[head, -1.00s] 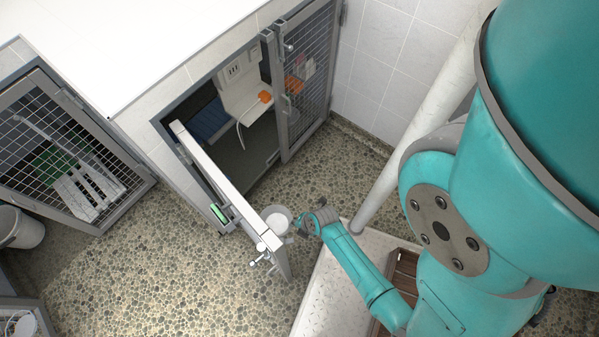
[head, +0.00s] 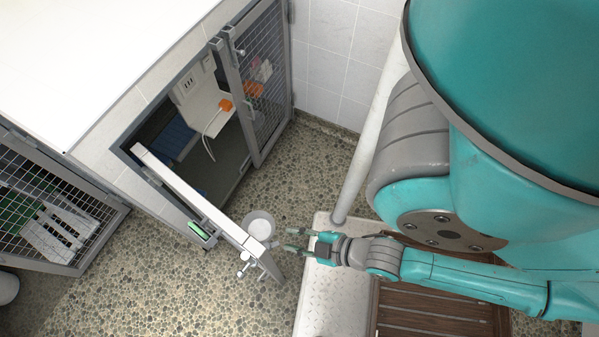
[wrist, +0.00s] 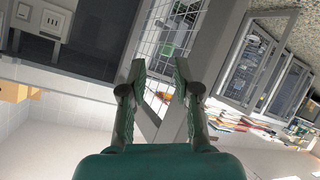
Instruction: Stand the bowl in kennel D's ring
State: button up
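The bowl (head: 260,228) is round and pale, beside the free end of the open kennel door (head: 190,193) in the head view. It looks level and sits against the door's inner side. The ring is not clearly visible, so I cannot tell how fully the bowl is seated in it. My gripper (head: 290,239) is just to the right of the bowl, its fingers spread and empty, with a small gap to the bowl. In the wrist view my gripper (wrist: 160,68) also shows open fingers with nothing between them. The bowl is not visible there.
The kennel opening behind the door holds a blue slatted thing (head: 172,137) and an orange item on a pale panel. A mesh door (head: 262,75) stands right of it. A white post (head: 368,150) rises beside my arm. Pebbled floor (head: 150,290) in front is clear.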

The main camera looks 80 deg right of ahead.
notch_tip(320, 180, up, 12)
jog(key=s+a+m+t+y, duration=0.1)
jog(key=a+m+t, duration=0.1)
jog(key=m, duration=0.1)
jog(key=shift+s+m+t+y, duration=0.2)
jog(key=shift+m+t+y, duration=0.1)
jog(key=shift+t+y, duration=0.1)
jog(key=shift+r, duration=0.1)
